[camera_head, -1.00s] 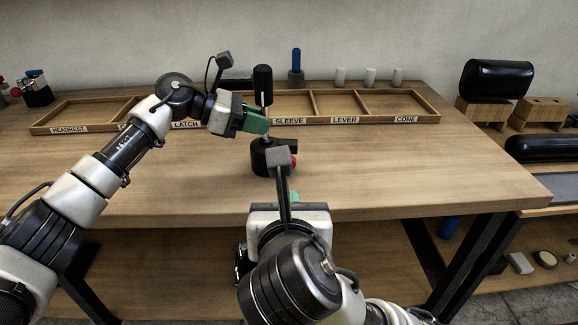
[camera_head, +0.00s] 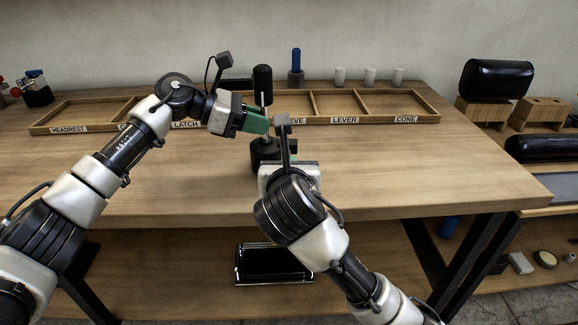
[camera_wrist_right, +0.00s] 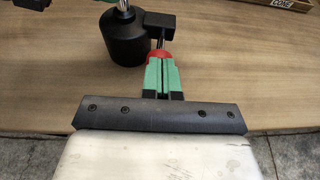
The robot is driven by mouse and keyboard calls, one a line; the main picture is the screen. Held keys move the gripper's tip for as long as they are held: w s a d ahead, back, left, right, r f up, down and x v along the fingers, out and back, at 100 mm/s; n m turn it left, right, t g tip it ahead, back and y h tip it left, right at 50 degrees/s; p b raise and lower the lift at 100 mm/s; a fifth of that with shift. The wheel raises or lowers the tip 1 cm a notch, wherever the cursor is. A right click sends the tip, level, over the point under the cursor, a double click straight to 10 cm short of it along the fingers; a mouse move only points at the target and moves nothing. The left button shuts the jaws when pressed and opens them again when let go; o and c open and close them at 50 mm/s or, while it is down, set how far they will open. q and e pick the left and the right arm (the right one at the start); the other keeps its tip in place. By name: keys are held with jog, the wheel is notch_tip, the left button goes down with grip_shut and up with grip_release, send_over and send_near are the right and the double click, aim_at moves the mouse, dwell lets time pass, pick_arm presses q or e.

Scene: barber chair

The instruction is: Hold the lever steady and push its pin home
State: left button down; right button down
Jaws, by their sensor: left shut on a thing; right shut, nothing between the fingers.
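The lever (camera_head: 262,78) stands upright, with a black grip on a metal rod set in a round black base (camera_head: 260,148). My left gripper (camera_head: 262,122), with green fingers, is shut on the lever's rod just above the base. The base also shows in the right wrist view (camera_wrist_right: 123,40), with a black block at its side. A pin with a red head (camera_wrist_right: 150,57) and a metal shank stands at that block, part of the shank showing. My right gripper (camera_wrist_right: 163,62) is shut and empty, its green tips at the red head, seemingly touching. My right arm hides the pin in the head view.
A wooden tray (camera_head: 100,109) with labelled compartments lies behind the lever. A blue-topped piece (camera_head: 296,62) and white cylinders (camera_head: 370,76) stand at the back. The right part of the table (camera_head: 420,160) is clear.

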pick_arm(q)
jog(key=shift+r, duration=0.1)
pick_arm(e)
jog(key=w, duration=0.4)
jog(key=shift+d, duration=0.25)
pick_arm(q)
jog(key=shift+s, duration=0.1)
pick_arm(e)
jog(key=shift+s, duration=0.1)
pick_arm(q)
jog(key=shift+d, duration=0.1)
pick_arm(e)
jog(key=shift+s+a, duration=0.1)
jog(key=shift+s, duration=0.15)
pick_arm(q)
jog(key=c, duration=1)
grip_release()
pick_arm(e)
jog(key=f+v, duration=0.1)
jog(key=v, duration=1.2)
jog(key=shift+s, duration=0.35)
pick_arm(q)
jog(key=shift+a, duration=0.25)
